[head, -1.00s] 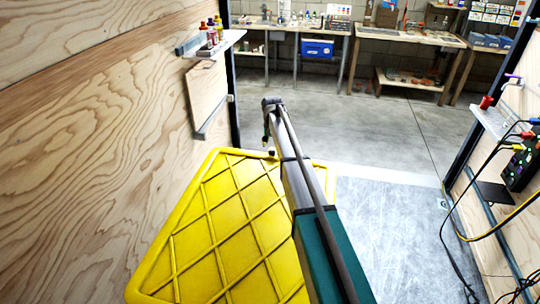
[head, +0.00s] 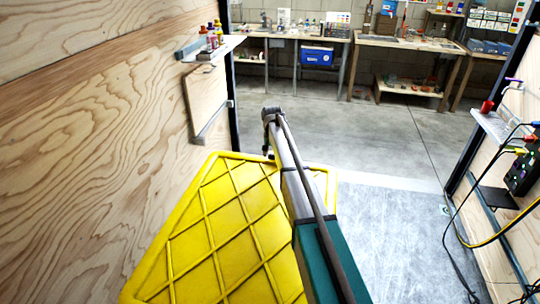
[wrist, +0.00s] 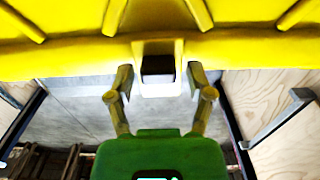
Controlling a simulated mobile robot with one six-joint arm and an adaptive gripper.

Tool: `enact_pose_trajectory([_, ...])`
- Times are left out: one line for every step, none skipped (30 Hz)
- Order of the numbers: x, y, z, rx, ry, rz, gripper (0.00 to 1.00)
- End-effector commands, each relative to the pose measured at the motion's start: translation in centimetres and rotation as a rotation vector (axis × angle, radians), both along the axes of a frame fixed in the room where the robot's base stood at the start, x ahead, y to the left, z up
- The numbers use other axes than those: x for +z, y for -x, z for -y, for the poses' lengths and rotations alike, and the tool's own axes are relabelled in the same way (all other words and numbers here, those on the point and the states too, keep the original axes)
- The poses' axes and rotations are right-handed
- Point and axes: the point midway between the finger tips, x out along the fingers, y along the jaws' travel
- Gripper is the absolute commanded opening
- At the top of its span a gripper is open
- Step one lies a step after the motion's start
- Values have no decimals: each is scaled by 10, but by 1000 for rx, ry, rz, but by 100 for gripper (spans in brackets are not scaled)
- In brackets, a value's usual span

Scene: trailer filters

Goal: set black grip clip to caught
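A small black block, which looks like the black grip clip (wrist: 158,67), sits in a notch at the rim of the yellow ribbed panel (wrist: 240,55). The panel also lies in the head view (head: 215,235), left of my arm. In the wrist view my gripper (wrist: 160,82) is open, one finger on each side of the notch and the black block, with gaps showing. I cannot tell whether either finger touches the rim. In the head view my gripper (head: 267,150) hangs at the panel's far edge, and the clip is not clear there.
A plywood wall (head: 90,120) stands left, with a shelf (head: 213,47) of small bottles. On the right wall are a small shelf (head: 492,127), cables and a black box (head: 521,175). Workbenches (head: 405,45) stand far back. The grey floor (head: 370,130) between is clear.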

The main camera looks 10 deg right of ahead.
Motion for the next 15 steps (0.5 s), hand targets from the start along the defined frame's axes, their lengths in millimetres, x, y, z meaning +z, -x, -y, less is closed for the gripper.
enact_pose_trajectory([0, 0, 0, 0, 0, 0, 49])
enact_pose_trajectory([0, 0, 0, 0, 0, 0, 44])
enact_pose_trajectory([0, 0, 0, 0, 0, 0, 36])
enact_pose_trajectory([0, 0, 0, 0, 0, 0, 31])
enact_pose_trajectory([0, 0, 0, 0, 0, 0, 25])
enact_pose_trajectory([0, 0, 0, 0, 0, 0, 18])
enact_pose_trajectory([0, 0, 0, 0, -1, 0, 12])
enact_pose_trajectory([0, 0, 0, 0, -1, 0, 7])
enact_pose_trajectory([0, 0, 0, 0, -1, 0, 0])
enact_pose_trajectory([0, 0, -1, 0, -1, 0, 0])
enact_pose_trajectory([0, 0, -1, 0, -1, 0, 0])
enact_pose_trajectory([0, 0, -1, 1, -1, 0, 0])
enact_pose_trajectory([0, 0, -1, 1, -1, 0, 0])
enact_pose_trajectory([0, 0, -1, 1, -1, 0, 0])
enact_pose_trajectory([0, 2, -2, 1, -2, 1, 0])
